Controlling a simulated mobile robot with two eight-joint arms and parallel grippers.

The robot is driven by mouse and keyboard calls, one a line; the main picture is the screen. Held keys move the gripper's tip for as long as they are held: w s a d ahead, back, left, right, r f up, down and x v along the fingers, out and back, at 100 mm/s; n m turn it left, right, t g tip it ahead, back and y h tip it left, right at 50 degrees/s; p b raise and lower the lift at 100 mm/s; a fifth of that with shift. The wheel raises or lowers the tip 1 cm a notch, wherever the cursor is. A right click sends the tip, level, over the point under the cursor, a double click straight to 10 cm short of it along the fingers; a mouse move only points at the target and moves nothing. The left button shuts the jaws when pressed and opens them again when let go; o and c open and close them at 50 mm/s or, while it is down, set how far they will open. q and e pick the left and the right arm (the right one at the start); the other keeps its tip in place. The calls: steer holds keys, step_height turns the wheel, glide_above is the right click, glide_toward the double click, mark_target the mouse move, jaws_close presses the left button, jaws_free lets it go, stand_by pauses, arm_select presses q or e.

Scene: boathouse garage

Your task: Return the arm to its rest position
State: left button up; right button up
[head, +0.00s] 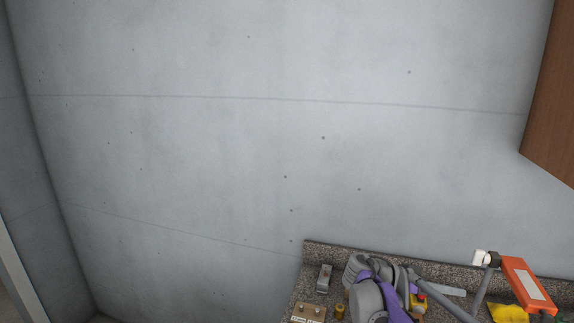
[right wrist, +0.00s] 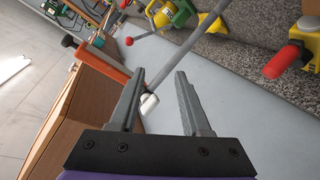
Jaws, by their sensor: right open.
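My right arm shows in the head view at the bottom, grey and purple, over the counter; its fingertips are hard to make out there. In the right wrist view my right gripper (right wrist: 160,76) is open, with its two grey fingers apart. A grey bar with a white end piece (right wrist: 149,103) shows behind and between the fingers. I see nothing clamped in them, and cannot tell how far the bar is from them. My left gripper is not in view.
The counter has a speckled backsplash (head: 460,276). An orange tool (head: 527,284), a yellow item (head: 508,313), a metal block (head: 324,278) and a wooden block (head: 306,314) stand on it. A red-handled tool (right wrist: 286,62) is near. A brown cabinet (head: 553,110) hangs upper right. The wall's left part is clear.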

steer(key=s+a+f+n+t+y, duration=0.2)
steer(key=s+a+f+y, duration=0.3)
steer(key=s, duration=0.3)
steer(key=s+a+f+n+t+y, duration=0.2)
steer(key=s+a+f+n+y, duration=0.3)
steer(key=s+a, duration=0.3)
steer(key=s+a+f+n+t+y, duration=0.2)
steer(key=s+a+f+n+y, duration=0.2)
steer(key=s+a, duration=0.3)
steer(key=shift+s+a+f+t+y, duration=0.15)
steer(key=shift+s+f+t+y, duration=0.25)
steer(key=shift+s+f+y, duration=0.3)
steer(key=shift+s, duration=0.1)
